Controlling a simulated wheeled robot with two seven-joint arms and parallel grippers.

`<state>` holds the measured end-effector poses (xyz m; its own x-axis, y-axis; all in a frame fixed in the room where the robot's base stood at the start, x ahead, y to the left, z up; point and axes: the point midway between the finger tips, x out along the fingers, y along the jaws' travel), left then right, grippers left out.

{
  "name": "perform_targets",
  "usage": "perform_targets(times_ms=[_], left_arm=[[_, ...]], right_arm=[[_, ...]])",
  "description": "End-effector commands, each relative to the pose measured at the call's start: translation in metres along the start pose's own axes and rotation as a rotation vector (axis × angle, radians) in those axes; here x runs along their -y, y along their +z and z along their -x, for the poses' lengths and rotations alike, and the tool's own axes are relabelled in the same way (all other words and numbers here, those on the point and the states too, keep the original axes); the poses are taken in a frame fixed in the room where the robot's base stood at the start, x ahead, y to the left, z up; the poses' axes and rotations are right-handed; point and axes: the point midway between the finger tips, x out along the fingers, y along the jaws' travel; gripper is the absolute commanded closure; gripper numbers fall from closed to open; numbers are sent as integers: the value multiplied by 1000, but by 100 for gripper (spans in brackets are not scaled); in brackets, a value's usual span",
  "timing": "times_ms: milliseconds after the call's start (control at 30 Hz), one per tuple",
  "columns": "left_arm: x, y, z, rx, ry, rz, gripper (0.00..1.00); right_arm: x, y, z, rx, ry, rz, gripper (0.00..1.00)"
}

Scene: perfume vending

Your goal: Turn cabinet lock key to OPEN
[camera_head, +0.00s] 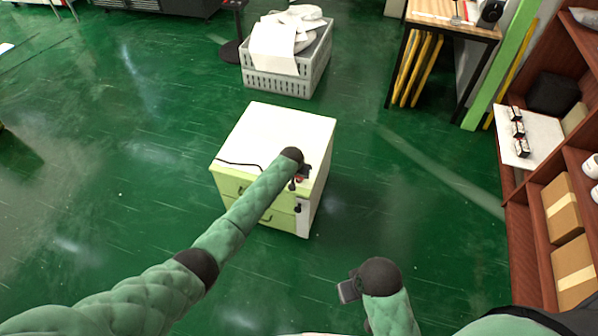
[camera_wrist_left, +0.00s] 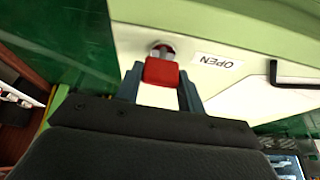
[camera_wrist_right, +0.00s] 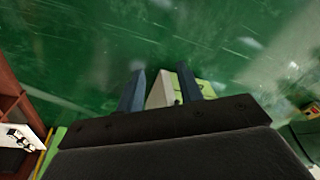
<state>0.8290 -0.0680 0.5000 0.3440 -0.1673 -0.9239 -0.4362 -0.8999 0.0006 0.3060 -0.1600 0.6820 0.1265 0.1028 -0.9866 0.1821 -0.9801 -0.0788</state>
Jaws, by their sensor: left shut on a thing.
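The cabinet (camera_head: 275,140) is a small white-topped unit with pale green drawers in the middle of the floor. Its lock (camera_wrist_left: 162,50) is a round metal cylinder on the front face, with a red key (camera_wrist_left: 161,73) in it. The "OPEN" label (camera_wrist_left: 217,62) is beside the lock, upside down in the left wrist view. My left gripper (camera_wrist_left: 160,80) is shut on the red key head, one finger on each side. In the head view my left gripper (camera_head: 300,178) is at the cabinet's right front edge. My right gripper (camera_wrist_right: 168,85) is open and empty, away from the cabinet.
A grey crate (camera_head: 285,82) with white items stands behind the cabinet. A wooden shelf (camera_head: 520,215) with boxes is at the right, and a table (camera_head: 445,20) at the back right. The green floor (camera_head: 420,190) right of the cabinet is clear.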

Motion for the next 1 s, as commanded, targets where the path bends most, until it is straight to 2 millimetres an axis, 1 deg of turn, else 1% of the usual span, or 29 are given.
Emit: perform_targets(times_ms=[200,300,700,733,800,833,1000], left_arm=[[0,-2,2,-2,-20,48,85],[0,-2,1,-2,-24,59,85],[1,-2,1,-2,-26,62,85],[1,-2,1,-2,-26,62,56],[1,-2,1,-2,-26,62,42],[0,-1,1,-2,-26,62,40],[0,-1,0,-1,-26,62,40]], right_arm=[[-1,-3,-20,1,2,1,64],[-2,-4,-24,1,3,1,64],[-1,-4,-26,0,2,1,64],[-1,-4,-26,0,2,1,64],[-1,-5,-26,-1,2,1,64],[-1,-5,-26,-1,2,1,64],[-1,-5,-26,-2,2,1,64]])
